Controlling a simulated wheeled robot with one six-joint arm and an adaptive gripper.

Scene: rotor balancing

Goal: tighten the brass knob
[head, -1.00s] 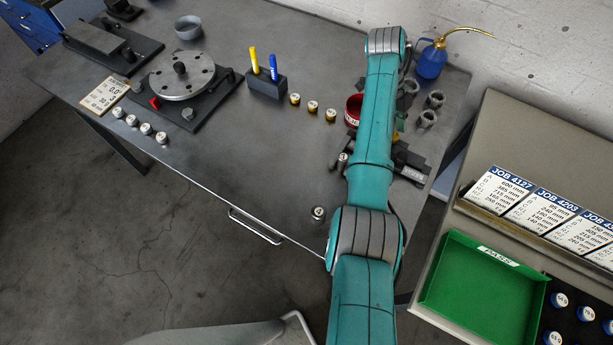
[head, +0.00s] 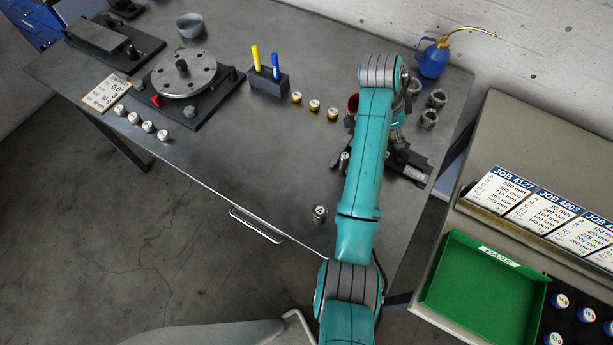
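A dark fixture (head: 414,172) sits at the right end of the workbench, partly covered by my arm. I cannot make out a brass knob on it; the spot beside it is hidden behind my teal forearm and wrist. My arm reaches from the bottom of the head view up over the right part of the bench, and its wrist bends down at the fixture. My gripper is hidden behind the arm, so its fingers do not show.
A rotor disc (head: 184,75) stands on its stand at left. A blue oil can (head: 433,61) stands behind. A green tray (head: 480,290) is at right.

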